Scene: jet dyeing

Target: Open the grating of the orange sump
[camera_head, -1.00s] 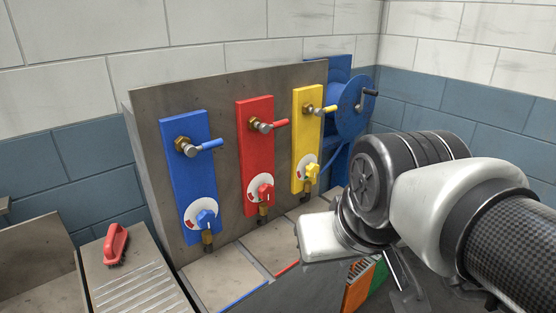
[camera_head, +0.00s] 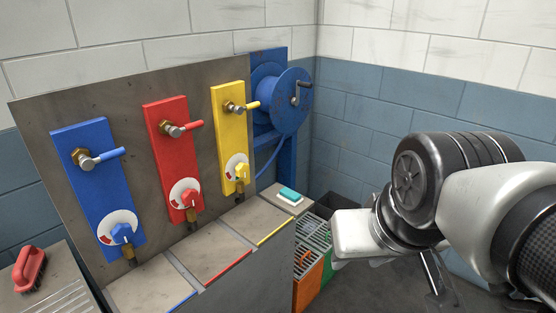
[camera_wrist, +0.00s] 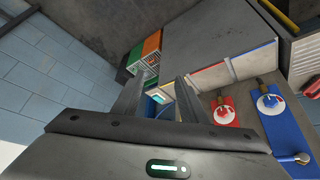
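The orange sump (camera_head: 307,290) stands low on the floor past the end of the bench, with a pale slatted grating (camera_head: 305,262) lying flat over its top. In the wrist view the orange sump (camera_wrist: 152,43) is in the upper left, beside the green one, and part of the gratings shows behind a finger. My gripper (camera_wrist: 163,80) is open and empty, its two fingers apart. It is away from the grating and touches nothing that I can see. In the head view my arm is on the right, and its fingers are hard to make out.
The green sump (camera_head: 326,270) adjoins the orange one. A bench with a blue panel (camera_head: 98,180), red panel (camera_head: 172,150) and yellow panel (camera_head: 231,130) of valves stands left. A blue hose reel (camera_head: 282,100) and a turquoise block (camera_head: 290,195) are near the corner. Dark floor lies right.

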